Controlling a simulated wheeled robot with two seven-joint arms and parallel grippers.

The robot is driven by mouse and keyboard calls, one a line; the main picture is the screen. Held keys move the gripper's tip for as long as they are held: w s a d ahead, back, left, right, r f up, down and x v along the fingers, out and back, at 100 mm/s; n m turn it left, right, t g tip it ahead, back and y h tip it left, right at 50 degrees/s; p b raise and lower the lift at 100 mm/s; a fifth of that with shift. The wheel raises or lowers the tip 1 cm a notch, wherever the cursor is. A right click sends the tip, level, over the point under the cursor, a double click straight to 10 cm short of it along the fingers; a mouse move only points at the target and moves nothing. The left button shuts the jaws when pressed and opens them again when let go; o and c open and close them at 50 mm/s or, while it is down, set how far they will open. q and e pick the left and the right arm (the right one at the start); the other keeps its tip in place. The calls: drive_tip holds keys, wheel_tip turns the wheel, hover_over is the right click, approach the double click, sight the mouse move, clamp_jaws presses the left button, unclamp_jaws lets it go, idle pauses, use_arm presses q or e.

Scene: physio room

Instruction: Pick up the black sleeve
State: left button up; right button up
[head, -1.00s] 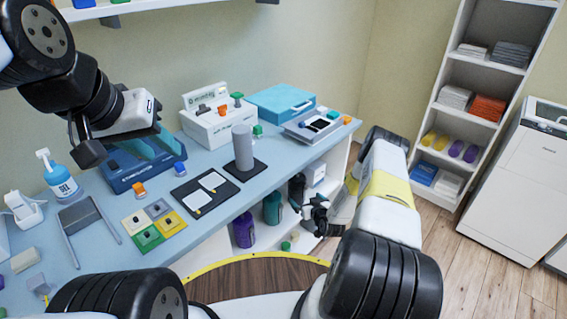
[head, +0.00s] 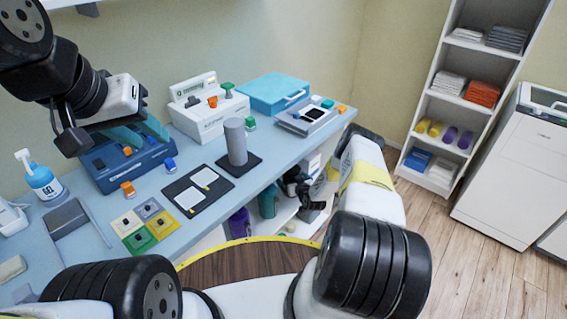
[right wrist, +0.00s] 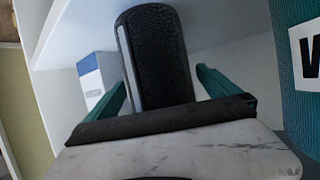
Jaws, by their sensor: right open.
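The black sleeve (right wrist: 158,58) stands upright on a shelf in the right wrist view, a dark textured cylinder with a pale strip down its left side. My right gripper (right wrist: 161,78) is open, with one teal finger on each side of the sleeve. Whether the fingers touch it I cannot tell. In the head view my right gripper (head: 308,196) is low at the counter's open shelf, small and partly hidden by my arm. My left gripper (head: 140,132) is above the blue device on the counter, its teal fingers apart and empty.
In the right wrist view a blue-and-white box (right wrist: 95,78) stands left of the sleeve and a teal container (right wrist: 297,70) close on the right. Purple (head: 240,223) and teal (head: 268,201) bottles stand on the shelf under the counter (head: 215,155), which bears several items.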

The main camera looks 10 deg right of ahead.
drive_tip(key=shift+c, duration=0.2)
drive_tip(key=c, duration=1.5)
drive_tip(key=shift+c, duration=0.9)
drive_tip(key=shift+r, duration=0.15)
